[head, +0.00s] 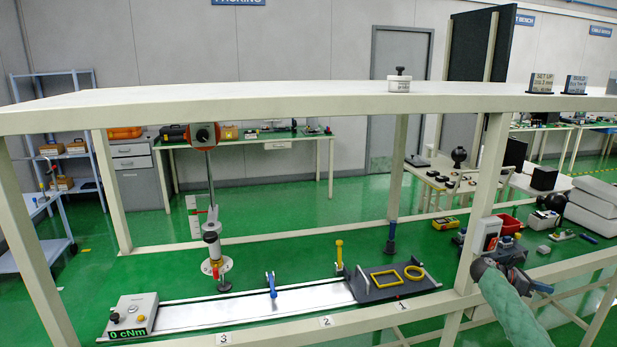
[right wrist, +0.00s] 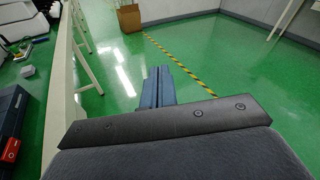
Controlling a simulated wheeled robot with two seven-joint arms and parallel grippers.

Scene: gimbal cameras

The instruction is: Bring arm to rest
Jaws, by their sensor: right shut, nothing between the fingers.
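My right arm (head: 515,308), in a green sleeve, comes in from the lower right in the head view. My right gripper (head: 542,288) is at the right end of the bench, beside the cream frame post, with its blue fingers pointing right. In the right wrist view its two blue fingers (right wrist: 158,88) lie together, with nothing between them, over the green floor. My left arm and gripper are not in view.
A rail fixture (head: 240,306) with a 0 cNm display box (head: 133,313) lies along the bench. A pole-mounted device (head: 211,240) stands over it. A cream shelf (head: 300,105) spans above. Beyond the gripper is open floor with a cardboard box (right wrist: 129,18).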

